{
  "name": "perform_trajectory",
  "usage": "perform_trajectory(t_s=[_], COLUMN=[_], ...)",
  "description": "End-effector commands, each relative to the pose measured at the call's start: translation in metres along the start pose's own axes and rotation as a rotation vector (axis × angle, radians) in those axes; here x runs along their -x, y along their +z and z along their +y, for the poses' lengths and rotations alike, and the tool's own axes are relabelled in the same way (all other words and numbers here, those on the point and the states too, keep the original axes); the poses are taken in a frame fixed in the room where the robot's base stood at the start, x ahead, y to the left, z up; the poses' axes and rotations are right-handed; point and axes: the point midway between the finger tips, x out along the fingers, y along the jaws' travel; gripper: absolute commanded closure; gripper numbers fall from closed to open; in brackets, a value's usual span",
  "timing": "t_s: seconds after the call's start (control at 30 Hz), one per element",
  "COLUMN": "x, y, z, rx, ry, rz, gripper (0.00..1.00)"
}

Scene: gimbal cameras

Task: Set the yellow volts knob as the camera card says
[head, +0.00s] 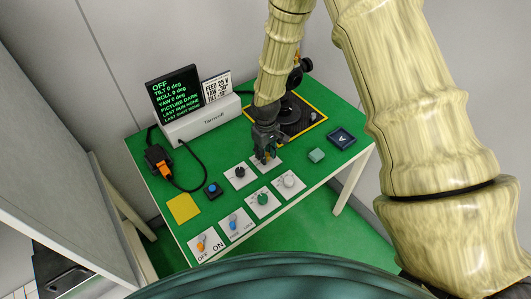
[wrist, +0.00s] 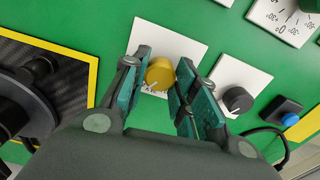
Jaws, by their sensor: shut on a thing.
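The yellow volts knob (wrist: 160,72) sits on a white plate (wrist: 188,45) in the wrist view. My gripper (wrist: 162,88) has its teal-padded fingers on both sides of the knob and is shut on it. A pale pointer mark shows on the knob's lower left; the scale is mostly hidden. In the head view my gripper (head: 265,155) reaches down to that plate and hides the knob. The black display (head: 174,93) reads OFF and PICTURE DARK.
A black knob (head: 240,172), green knob (head: 262,198) and white knob (head: 289,181) stand close by. A blue button (head: 212,188), blue switch (head: 233,222) and orange OFF/ON switch (head: 201,243) are nearer the left. The yellow-edged black gimbal base (head: 307,127) is behind right.

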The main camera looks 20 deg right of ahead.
Motion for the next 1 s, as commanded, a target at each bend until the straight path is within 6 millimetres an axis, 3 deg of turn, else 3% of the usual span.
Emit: perform_trajectory(t_s=[0.37, 0.4, 0.5, 0.83, 1.0], x=[0.001, 0.001, 0.0, 0.001, 0.013], y=[0.0, 0.0, 0.0, 0.0, -0.001], z=[0.001, 0.001, 0.001, 0.0, 0.001], rx=[0.002, 0.002, 0.002, 0.002, 0.001], ry=[0.001, 0.001, 0.001, 0.001, 0.001], rz=[0.0, 0.0, 0.0, 0.0, 0.001], gripper=[0.95, 0.64, 0.49, 0.49, 0.49])
